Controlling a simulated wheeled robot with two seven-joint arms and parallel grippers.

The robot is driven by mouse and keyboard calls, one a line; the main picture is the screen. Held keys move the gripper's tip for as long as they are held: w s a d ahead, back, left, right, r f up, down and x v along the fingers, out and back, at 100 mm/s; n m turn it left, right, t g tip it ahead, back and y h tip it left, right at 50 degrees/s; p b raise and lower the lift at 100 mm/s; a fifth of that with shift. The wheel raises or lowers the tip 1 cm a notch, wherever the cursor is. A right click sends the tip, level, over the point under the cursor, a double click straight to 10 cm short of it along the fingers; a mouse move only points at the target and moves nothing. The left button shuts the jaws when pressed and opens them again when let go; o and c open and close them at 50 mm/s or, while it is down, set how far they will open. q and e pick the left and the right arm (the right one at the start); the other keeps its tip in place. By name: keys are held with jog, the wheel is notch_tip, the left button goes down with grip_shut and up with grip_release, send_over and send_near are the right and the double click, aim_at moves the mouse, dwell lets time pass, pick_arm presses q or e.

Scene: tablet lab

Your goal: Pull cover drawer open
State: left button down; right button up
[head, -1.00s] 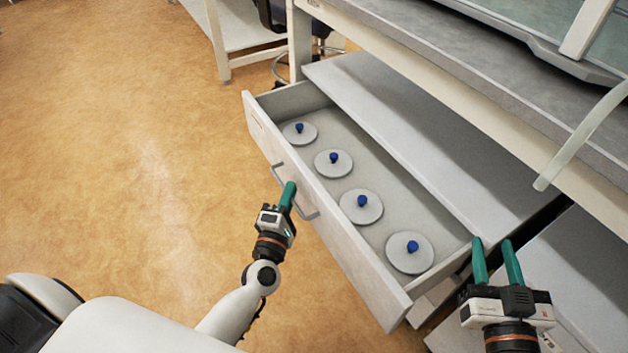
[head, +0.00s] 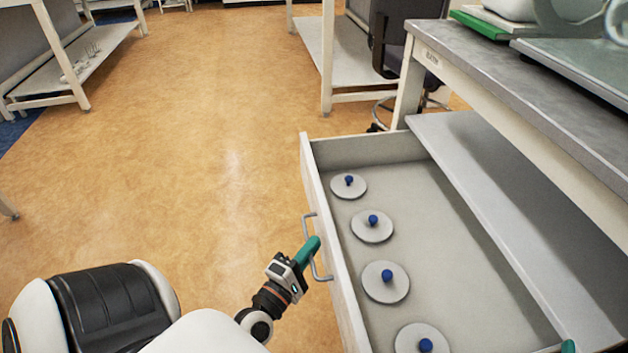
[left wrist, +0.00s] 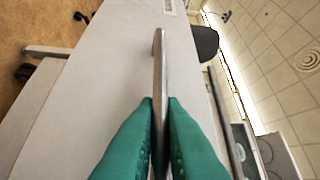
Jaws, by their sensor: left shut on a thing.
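The cover drawer (head: 337,262) is a long white drawer standing well open from under the bench. Several round grey covers with blue knobs, such as the far one (head: 348,187), lie in a row on its floor. My left gripper (head: 309,252) is shut on the metal bar handle (head: 310,226) on the drawer's front. In the left wrist view, the green fingers press on both sides of the handle (left wrist: 161,75). Only a green fingertip of my right gripper (head: 568,347) shows at the bottom right edge; its jaw state is hidden.
The bench top (head: 520,85) overhangs the drawer at the right, with a grey shelf (head: 500,200) below it. A dark chair (head: 400,45) stands behind the bench's far leg. The brown floor (head: 200,170) left of the drawer is clear.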

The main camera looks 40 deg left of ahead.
pick_arm(q)
jog(key=c, duration=1.5)
grip_release()
